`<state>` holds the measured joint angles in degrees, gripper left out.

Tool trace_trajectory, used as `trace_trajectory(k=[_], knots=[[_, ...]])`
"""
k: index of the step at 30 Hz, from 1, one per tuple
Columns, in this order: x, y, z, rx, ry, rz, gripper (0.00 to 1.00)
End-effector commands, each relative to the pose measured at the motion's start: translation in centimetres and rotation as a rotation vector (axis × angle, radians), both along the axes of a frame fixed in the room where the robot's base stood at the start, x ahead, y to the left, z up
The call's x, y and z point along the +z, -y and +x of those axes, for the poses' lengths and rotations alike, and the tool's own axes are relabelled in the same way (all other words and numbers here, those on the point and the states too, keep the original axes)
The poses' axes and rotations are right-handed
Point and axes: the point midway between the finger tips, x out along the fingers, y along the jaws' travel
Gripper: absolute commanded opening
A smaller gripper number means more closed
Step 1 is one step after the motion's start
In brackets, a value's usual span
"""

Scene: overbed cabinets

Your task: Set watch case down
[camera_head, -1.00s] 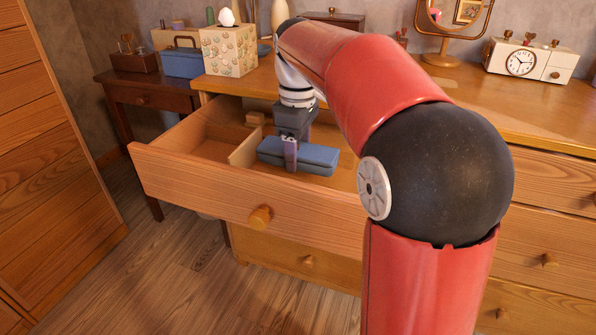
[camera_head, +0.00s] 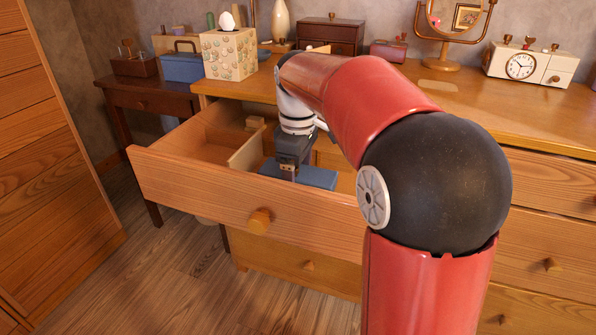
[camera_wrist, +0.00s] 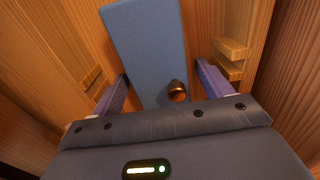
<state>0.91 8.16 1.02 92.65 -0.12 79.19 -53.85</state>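The watch case (camera_head: 318,177) is a long blue box lying low in the open drawer, to the right of a thin divider. The drawer front hides its lower part. My gripper (camera_head: 289,174) reaches down over it from above. In the wrist view the blue case (camera_wrist: 150,50) lies between my two purple fingers, with a round brown clasp near my palm. My gripper (camera_wrist: 162,80) is open, one finger on either side of the case. A narrow gap shows at the right finger; the left fingertip looks very close to the case edge.
The open drawer (camera_head: 210,190) has its wooden front between my body and the case. A divider (camera_head: 246,153) and small wooden blocks (camera_head: 255,123) stand close on the left. The dresser top above holds a tissue box (camera_head: 229,53), a clock (camera_head: 528,62) and a mirror (camera_head: 455,25).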

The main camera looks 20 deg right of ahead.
Motion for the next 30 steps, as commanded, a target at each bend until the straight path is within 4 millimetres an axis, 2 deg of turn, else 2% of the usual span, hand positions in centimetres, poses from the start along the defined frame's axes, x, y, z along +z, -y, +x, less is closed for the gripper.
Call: trace_trajectory(k=[7,11,24,30], knots=[[0.2,0.0,0.0,0.000,0.000,0.000,0.78],[1.3,0.0,0.1,0.000,0.002,0.000,0.78],[10.2,0.0,0.1,0.000,0.003,0.000,0.78],[12.1,0.0,0.1,0.000,0.000,0.000,0.78]])
